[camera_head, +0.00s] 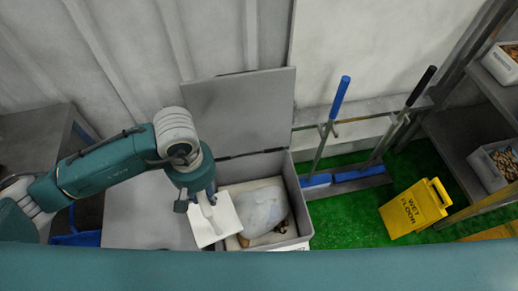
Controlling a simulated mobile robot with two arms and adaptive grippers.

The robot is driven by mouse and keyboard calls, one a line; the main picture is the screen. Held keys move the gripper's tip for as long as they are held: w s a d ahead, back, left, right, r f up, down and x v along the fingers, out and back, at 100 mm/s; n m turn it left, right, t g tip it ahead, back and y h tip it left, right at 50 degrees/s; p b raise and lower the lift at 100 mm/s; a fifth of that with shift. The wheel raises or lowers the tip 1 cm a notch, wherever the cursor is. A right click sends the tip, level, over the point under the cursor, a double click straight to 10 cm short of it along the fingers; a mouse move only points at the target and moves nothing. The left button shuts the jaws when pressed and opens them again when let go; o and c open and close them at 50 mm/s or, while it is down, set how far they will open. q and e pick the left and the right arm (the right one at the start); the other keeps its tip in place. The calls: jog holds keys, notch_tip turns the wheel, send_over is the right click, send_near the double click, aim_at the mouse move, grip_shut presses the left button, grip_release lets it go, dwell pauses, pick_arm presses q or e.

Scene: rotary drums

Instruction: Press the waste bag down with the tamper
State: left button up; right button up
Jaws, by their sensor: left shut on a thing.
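A grey box-shaped bin (302,215) stands open, its lid (242,108) tilted up against the wall. A pale, bulging waste bag (263,207) lies inside, toward the right. My left gripper (206,198) points down over the bin's left side and is shut on the handle of the tamper. The tamper's white, flat, square plate (222,229) hangs tilted beside the bag's left side in this view. I cannot tell whether plate and bag touch. My right gripper is not in view.
A yellow wet-floor sign (415,208) stands on green flooring at right. Blue-handled (340,97) and black-handled (421,85) tools lean behind it. Shelves with filled white bins (490,165) line the right edge. A grey surface (145,215) adjoins the bin's left.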

pick_arm(q)
jog(key=w+d+r+n+p, duration=0.1)
jog(key=w+d+n+p, duration=0.1)
jog(key=w+d+n, duration=1.1)
jog(key=f, duration=0.1)
jog(key=s+f+n+b, duration=0.1)
jog(key=f, duration=0.1)
jog(key=s+f+n+b, duration=0.1)
jog(key=f, duration=0.1)
jog(key=shift+s+d+f, duration=0.2)
jog(key=shift+s+d, duration=0.05)
jog(key=shift+d, duration=0.05)
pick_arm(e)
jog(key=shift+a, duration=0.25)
pick_arm(q)
jog(key=shift+f+b, duration=0.1)
jog(key=shift+b, duration=0.2)
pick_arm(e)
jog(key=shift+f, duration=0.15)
